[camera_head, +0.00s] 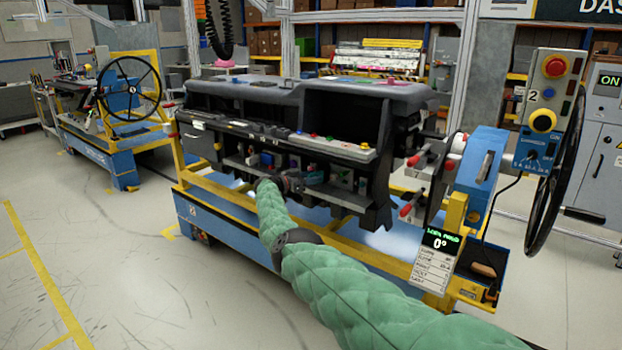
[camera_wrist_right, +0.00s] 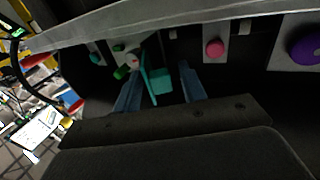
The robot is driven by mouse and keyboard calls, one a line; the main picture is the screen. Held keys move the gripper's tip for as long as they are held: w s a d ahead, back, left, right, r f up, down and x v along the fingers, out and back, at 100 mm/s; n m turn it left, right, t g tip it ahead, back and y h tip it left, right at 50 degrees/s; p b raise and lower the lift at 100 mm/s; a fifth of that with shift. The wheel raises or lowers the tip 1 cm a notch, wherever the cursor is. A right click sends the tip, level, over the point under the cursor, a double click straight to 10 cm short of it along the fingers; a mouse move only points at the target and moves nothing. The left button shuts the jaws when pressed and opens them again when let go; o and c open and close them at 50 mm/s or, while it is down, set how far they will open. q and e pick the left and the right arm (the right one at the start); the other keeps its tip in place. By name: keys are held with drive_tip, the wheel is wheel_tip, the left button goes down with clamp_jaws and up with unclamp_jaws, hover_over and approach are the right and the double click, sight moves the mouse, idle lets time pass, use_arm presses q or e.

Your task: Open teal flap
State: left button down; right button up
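The dashboard module (camera_head: 325,98) is a dark unit on a yellow and blue stand. The teal flap (camera_wrist_right: 161,83) shows in the right wrist view as a thin upright edge and a squarish face, under the dashboard's ledge. Teal also shows small in the head view (camera_head: 314,178). My right gripper (camera_wrist_right: 159,70) is open, its two blue-grey fingers on either side of the teal piece. I cannot tell whether either finger touches it. In the head view my right gripper (camera_head: 291,182) is at the dashboard's lower front. My left gripper is out of view.
A pink knob (camera_wrist_right: 214,48), a purple knob (camera_wrist_right: 305,47) and small green parts lie along the dashboard's lower panel. A steering wheel (camera_head: 556,150) and a control box (camera_head: 545,105) stand at the right. Open floor (camera_head: 130,270) lies at the left front.

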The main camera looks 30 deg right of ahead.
drive_tip(key=shift+a, duration=0.15)
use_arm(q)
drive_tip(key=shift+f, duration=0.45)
use_arm(e)
drive_tip(key=a, duration=0.7)
drive_tip(key=shift+a, duration=0.25)
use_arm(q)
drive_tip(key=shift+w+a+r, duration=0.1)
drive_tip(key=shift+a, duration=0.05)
use_arm(e)
drive_tip(key=shift+a, duration=0.1)
